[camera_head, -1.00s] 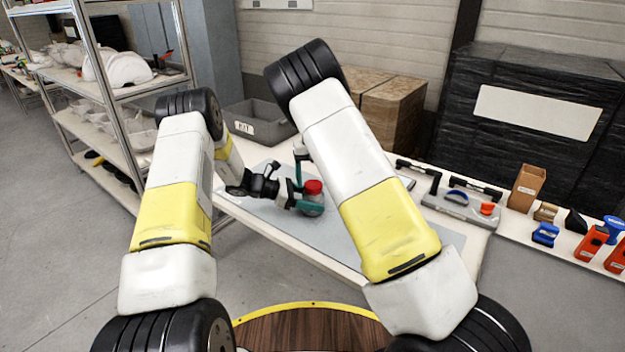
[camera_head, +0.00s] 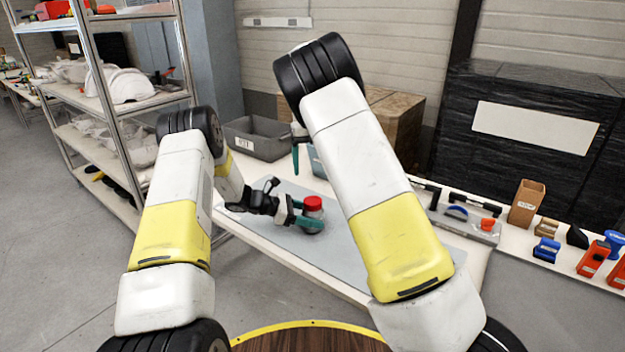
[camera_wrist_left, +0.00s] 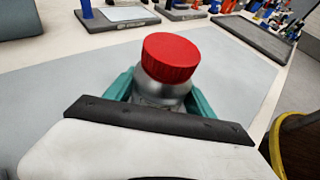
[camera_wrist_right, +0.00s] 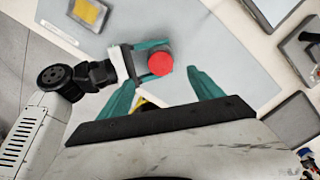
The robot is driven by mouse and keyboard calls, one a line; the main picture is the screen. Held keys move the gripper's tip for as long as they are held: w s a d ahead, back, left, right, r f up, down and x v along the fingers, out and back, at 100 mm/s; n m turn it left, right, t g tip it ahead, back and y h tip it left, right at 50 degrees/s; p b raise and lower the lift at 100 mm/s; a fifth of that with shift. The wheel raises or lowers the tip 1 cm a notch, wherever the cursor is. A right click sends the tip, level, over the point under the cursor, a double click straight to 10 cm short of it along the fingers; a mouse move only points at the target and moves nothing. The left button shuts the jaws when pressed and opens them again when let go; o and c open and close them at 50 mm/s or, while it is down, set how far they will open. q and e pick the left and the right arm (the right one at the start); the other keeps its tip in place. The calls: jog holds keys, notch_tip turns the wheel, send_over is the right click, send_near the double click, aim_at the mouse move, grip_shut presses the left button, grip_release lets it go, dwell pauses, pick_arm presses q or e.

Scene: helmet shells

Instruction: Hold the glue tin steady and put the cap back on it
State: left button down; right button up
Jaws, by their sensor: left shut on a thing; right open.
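The glue tin (camera_head: 313,219) is a small grey tin standing upright on the grey mat (camera_head: 275,232). The red cap (camera_head: 313,203) sits on top of the tin; whether it is fully tightened I cannot tell. In the left wrist view the cap (camera_wrist_left: 170,57) is above the tin's neck (camera_wrist_left: 160,90). My left gripper (camera_head: 308,215) has its teal fingers shut around the tin's body from the left. My right gripper (camera_head: 295,160) is open and empty, raised above and behind the tin. In the right wrist view its fingertips (camera_wrist_right: 160,80) point down near the red cap (camera_wrist_right: 160,63).
A grey bin (camera_head: 257,138) stands at the table's back left. A tray with tools (camera_head: 465,217) lies right of the mat. A cardboard box (camera_head: 526,202) and several small orange and blue items stand farther right.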

jog(key=shift+r, duration=0.65)
pick_arm(q)
jog(key=shift+c, duration=1.3)
grip_release()
jog(key=v, duration=0.8)
jog(key=shift+f, duration=0.1)
jog(key=shift+d, duration=0.1)
